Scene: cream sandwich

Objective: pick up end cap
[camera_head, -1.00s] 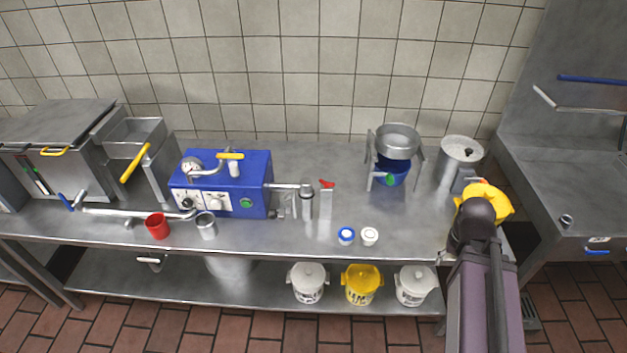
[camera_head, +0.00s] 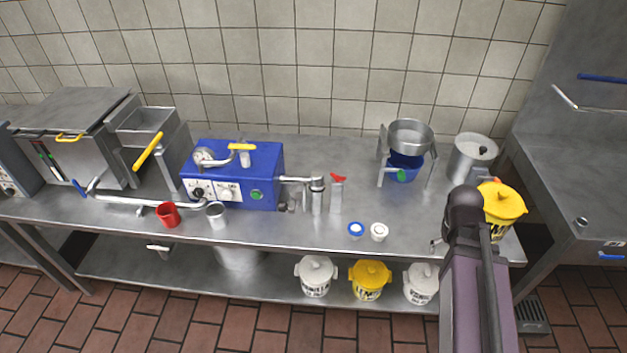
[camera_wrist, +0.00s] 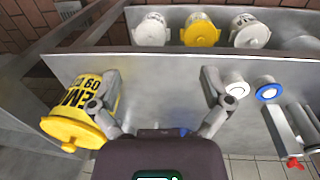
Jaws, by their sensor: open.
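Two small round caps lie side by side on the steel counter: a blue-rimmed cap (camera_head: 356,230) and a white cap (camera_head: 379,232). I cannot tell which is the end cap. In the wrist view the white cap (camera_wrist: 237,86) shows just right of my right-hand finger, and the blue-rimmed cap (camera_wrist: 268,91) lies farther right.
A yellow lidded pot (camera_head: 503,203) stands close beside my gripper, at the left finger in the wrist view. A blue machine (camera_head: 235,175) with a metal outlet is left of the caps. A steel pot (camera_head: 472,158) is behind.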

